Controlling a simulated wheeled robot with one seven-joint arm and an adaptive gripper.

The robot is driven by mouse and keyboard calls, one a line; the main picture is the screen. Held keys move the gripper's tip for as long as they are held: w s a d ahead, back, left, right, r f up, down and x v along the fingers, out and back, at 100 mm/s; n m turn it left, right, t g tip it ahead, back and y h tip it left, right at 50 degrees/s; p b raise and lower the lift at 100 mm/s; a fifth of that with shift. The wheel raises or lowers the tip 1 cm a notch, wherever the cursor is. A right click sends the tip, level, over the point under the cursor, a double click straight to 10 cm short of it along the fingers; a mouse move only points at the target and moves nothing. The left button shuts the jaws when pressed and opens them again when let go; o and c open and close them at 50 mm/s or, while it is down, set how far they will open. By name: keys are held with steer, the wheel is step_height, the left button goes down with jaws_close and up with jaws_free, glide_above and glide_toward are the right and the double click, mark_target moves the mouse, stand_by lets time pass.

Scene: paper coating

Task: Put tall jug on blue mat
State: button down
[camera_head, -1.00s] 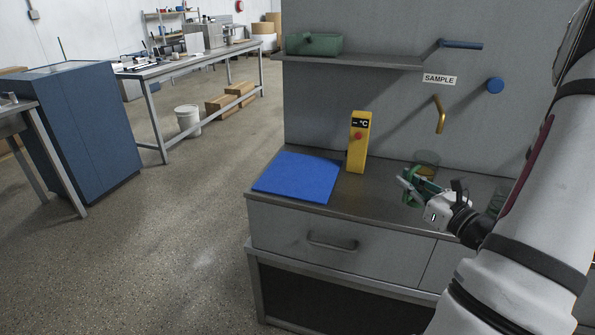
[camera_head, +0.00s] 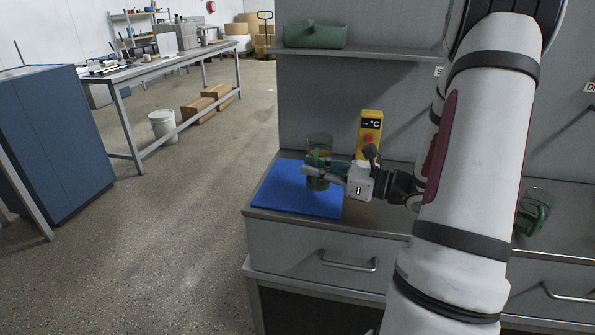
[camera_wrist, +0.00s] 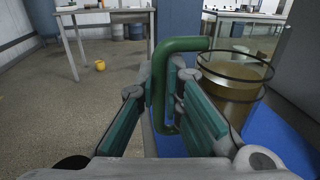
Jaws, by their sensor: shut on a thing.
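The tall jug (camera_head: 320,146) is clear with a green handle and amber contents. My gripper (camera_head: 322,174) is shut on its green handle, with the jug upright beyond the fingers. In the wrist view the jug (camera_wrist: 228,88) stands to the right of the fingers, and its handle (camera_wrist: 180,45) passes between the finger pads. The flat blue mat (camera_head: 280,193) lies at the left end of the grey counter. The jug is over the rear part of the mat; I cannot tell whether its base touches it, as the gripper hides it.
A yellow temperature device (camera_head: 370,132) stands just right of the mat, close behind my gripper. Another clear jug with a green handle (camera_head: 534,215) stands on the counter at the right. A shelf (camera_head: 370,54) with a green container (camera_head: 315,35) is above.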

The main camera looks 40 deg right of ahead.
steer(key=shift+w+d+f+b, duration=0.35)
steer(key=shift+w+f, duration=0.35)
steer(key=shift+w, duration=0.7)
steer(key=shift+w+d+f+b, duration=0.35)
steer(key=shift+w+f, duration=0.4)
steer(key=shift+w, duration=0.6)
steer(key=shift+w+d+f+b, duration=0.35)
steer(key=shift+w+f, duration=0.35)
steer(key=shift+w, duration=0.7)
steer(key=shift+f, duration=0.2)
steer(key=c, duration=1.8)
jaws_free()
steer(key=shift+o, duration=0.4)
steer(key=shift+r, duration=0.1)
